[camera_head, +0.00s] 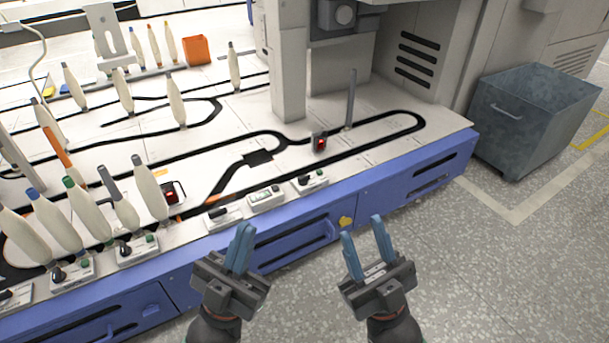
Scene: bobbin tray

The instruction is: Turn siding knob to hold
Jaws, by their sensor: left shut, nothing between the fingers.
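Several small white control boxes with black knobs line the front edge of the bench. One box (223,216) sits near the dark side branch of the track, another (310,180) is further right, and a third (138,249) is further left. Their labels are too small to read, so I cannot tell which is the siding knob or where it points. My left gripper (244,234) is shut and empty, in front of the blue bench edge and below the middle boxes in the picture. My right gripper (362,231) is open and empty, further right over the floor. Neither touches a knob.
Pale bobbins (149,187) stand in several places along the black track, crowded at the left front. A box with a small display (266,197) lies between two knob boxes. A grey post (288,70) rises behind. A metal bin (533,115) stands at right.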

